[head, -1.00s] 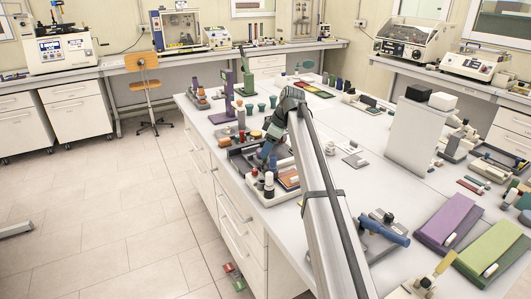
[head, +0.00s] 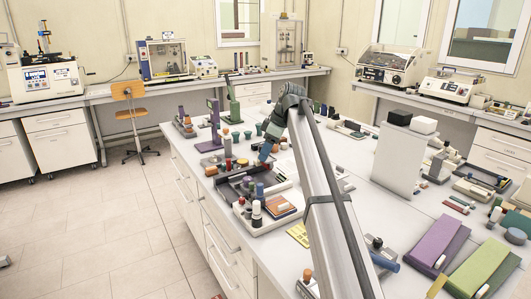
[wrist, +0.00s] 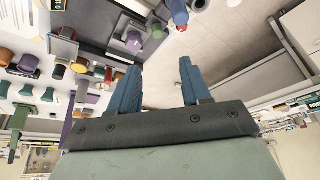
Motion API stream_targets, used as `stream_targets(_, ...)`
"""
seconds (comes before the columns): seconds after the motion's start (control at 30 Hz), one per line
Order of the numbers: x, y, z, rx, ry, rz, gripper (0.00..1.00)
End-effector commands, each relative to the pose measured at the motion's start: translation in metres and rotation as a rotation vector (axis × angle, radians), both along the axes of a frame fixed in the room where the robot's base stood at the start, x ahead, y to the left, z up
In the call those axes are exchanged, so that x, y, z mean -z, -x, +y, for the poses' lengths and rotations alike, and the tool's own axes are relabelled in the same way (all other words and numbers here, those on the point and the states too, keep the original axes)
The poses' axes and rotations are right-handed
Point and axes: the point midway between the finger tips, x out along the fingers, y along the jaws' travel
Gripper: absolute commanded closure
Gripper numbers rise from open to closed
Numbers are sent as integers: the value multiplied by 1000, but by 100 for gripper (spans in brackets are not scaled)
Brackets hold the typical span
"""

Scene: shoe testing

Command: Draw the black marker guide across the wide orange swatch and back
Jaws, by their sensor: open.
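In the head view, the orange swatch (head: 283,205) lies at the near end of a grey tray on the long white table, with a dark patch beside it. Short upright pieces stand next to it, among them a white one with a dark and red top (head: 256,210); I cannot tell which is the black marker guide. My gripper (head: 264,154) is above the tray's far part, beyond the swatch and apart from it. In the wrist view, my gripper's two blue fingers (wrist: 158,84) are wide apart with nothing between them. The swatch is not clearly seen there.
A purple stand (head: 213,125) and a green stand (head: 233,105) rise beyond the tray. A white upright panel (head: 397,165) stands to the right. Purple and green blocks (head: 428,240) lie at the near right. The table's left edge is close to the tray.

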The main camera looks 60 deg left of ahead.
Motion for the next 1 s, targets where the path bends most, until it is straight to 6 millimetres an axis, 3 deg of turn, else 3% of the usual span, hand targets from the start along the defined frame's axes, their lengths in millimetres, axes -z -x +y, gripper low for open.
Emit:
stream_targets(0.27, 1, -5, 0, 2, 0, -2, 52)
stream_targets(0.43, 12, -1, 3, 2, 0, -2, 52)
stream_targets(1.0, 99, 25, 29, 0, 0, -1, 52)
